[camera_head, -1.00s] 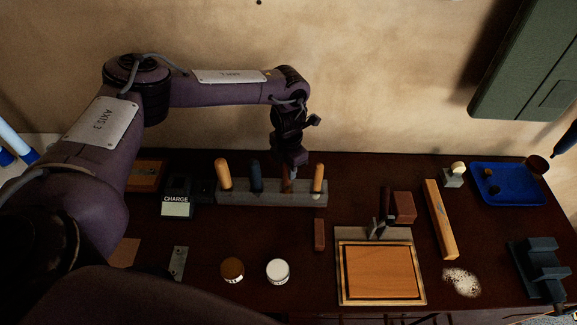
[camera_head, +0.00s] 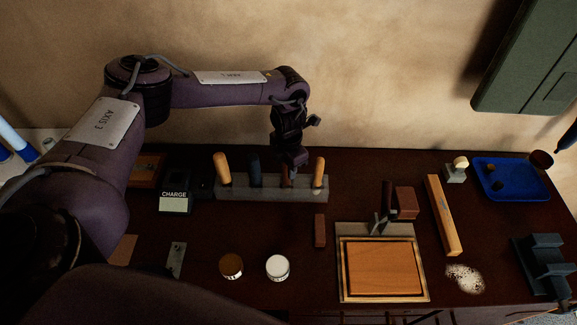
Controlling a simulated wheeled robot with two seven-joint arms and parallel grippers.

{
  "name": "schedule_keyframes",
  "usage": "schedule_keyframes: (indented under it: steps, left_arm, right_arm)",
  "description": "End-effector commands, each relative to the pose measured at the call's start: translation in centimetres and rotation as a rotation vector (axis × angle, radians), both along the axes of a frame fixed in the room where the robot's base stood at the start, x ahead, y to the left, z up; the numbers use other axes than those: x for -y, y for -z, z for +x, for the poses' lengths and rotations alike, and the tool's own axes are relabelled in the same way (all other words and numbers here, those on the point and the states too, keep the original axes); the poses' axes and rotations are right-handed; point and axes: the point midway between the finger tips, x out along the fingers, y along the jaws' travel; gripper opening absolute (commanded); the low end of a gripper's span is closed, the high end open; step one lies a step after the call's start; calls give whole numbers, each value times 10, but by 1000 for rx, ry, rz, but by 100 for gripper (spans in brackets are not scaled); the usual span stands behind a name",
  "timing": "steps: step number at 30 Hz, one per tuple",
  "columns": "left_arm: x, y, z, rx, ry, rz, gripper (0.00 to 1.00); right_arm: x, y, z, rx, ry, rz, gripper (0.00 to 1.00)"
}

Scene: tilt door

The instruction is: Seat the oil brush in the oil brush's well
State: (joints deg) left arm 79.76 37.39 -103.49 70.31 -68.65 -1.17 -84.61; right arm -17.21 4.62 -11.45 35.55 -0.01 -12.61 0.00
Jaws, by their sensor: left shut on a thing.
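A grey rack (camera_head: 245,194) with a row of wells stands along the back of the dark bench. A reddish-brown handle, which I take for the oil brush (camera_head: 287,182), is upright at the third well from the left. My left gripper (camera_head: 290,165) points down from above and is shut on the top of this handle. Its lower end is hidden by the rack, so I cannot tell how deep it sits. My right gripper is not in view.
Tan handles (camera_head: 222,170) and a dark blue handle (camera_head: 254,172) stand in the same rack, close beside my gripper. A charger (camera_head: 174,197) stands left of it. A white jar (camera_head: 277,267) and a wooden board (camera_head: 384,268) lie in front.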

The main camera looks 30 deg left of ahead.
Motion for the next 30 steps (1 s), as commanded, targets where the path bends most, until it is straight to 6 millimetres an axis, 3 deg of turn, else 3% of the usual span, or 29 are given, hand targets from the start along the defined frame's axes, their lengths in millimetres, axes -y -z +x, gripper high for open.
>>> schedule_keyframes:
  steps: [1, 7, 17, 30]
  left_arm:
    - [0, 1, 0, 1, 0, 0, 23]
    - [0, 0, 0, 0, 0, 0, 48]
    - [0, -4, 1, 2, -1, -1, 48]
    - [0, -69, 1, 3, -1, -1, 48]
  right_arm:
    - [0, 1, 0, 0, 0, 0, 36]
    - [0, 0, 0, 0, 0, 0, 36]
    - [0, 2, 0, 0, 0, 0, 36]
    - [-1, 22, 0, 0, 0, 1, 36]
